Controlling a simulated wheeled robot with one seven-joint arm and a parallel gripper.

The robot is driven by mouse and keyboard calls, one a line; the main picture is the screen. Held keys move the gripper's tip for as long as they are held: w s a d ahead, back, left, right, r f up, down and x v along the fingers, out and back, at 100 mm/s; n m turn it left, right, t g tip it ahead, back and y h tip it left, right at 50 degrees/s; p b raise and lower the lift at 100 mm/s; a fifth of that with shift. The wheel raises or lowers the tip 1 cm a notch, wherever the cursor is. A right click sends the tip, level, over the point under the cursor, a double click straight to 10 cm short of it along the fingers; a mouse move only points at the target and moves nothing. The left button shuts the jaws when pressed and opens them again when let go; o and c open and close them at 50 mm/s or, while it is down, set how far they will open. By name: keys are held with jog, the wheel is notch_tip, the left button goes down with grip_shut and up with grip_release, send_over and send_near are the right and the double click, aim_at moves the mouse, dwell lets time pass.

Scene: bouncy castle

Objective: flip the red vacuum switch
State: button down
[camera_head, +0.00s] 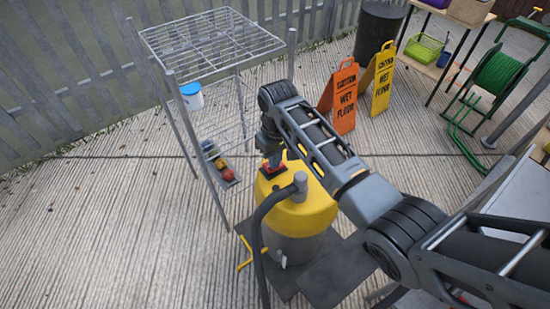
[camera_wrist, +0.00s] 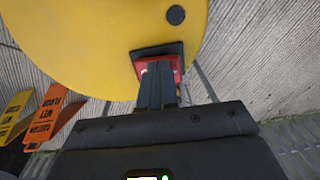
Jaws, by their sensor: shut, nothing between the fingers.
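The yellow-topped vacuum (camera_head: 305,212) stands on a dark mat in the middle of the head view, with a dark hose rising at its front. Its red switch (camera_head: 272,169) sits in a black housing on the top, by my gripper (camera_head: 274,158). In the wrist view the red switch (camera_wrist: 173,63) shows around the fingertips of my gripper (camera_wrist: 158,68). The fingers are shut with nothing between them and overlap the switch; whether they press on it I cannot tell. They hide part of the switch, so its position is unclear.
A wire rack (camera_head: 212,45) with a white and blue bucket (camera_head: 192,97) stands left of the vacuum. Orange (camera_head: 341,100) and yellow (camera_head: 381,80) wet floor signs stand behind it. A green hose reel (camera_head: 497,75) is at the right. Concrete at the left is clear.

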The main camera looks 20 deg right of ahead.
notch_tip(320, 180, up, 14)
jog(key=d+p, duration=0.1)
jog(key=d, duration=0.1)
jog(key=shift+w+f, duration=0.15)
jog(key=shift+w, duration=0.05)
dwell(0.5)
